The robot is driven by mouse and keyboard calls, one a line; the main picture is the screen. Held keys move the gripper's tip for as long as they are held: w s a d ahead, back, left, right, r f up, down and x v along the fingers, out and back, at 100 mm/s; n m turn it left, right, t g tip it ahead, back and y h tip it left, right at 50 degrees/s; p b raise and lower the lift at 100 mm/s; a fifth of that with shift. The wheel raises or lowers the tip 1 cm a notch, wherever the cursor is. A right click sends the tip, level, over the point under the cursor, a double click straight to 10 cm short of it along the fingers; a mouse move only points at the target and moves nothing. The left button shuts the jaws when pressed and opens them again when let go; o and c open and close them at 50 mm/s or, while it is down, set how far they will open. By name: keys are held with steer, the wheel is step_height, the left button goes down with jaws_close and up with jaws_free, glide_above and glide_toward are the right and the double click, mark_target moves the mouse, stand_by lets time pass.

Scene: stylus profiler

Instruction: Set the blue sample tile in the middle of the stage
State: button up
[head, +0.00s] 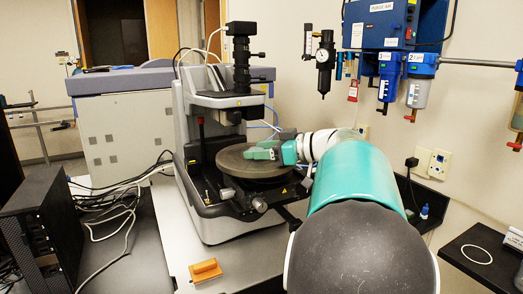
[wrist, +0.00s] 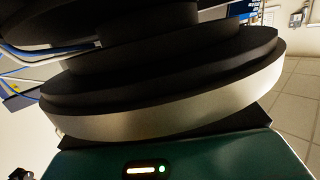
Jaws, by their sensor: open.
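The round dark grey stage (head: 237,163) of the profiler sits under the profiler's black vertical column (head: 241,62) in the head view. My gripper (head: 257,150), teal, reaches in from the right over the stage, at its rear middle part. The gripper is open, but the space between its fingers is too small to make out. I cannot pick out the blue sample tile in either view; the gripper hides part of the stage. The wrist view shows my teal housing and large dark round layers with a pale rim, which I cannot identify surely.
An orange block with a handle (head: 206,270) lies on the white table in front of the profiler. A black computer tower (head: 40,222) and loose cables are at left. A black ledge with a white ring (head: 477,255) is at right. Blue air filters (head: 389,78) hang on the wall.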

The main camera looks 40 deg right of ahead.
steer(key=shift+s+r, duration=0.1)
steer(key=shift+r, duration=0.1)
steer(key=v, duration=1.1)
steer(key=shift+s+d, duration=0.2)
steer(key=shift+s, duration=0.15)
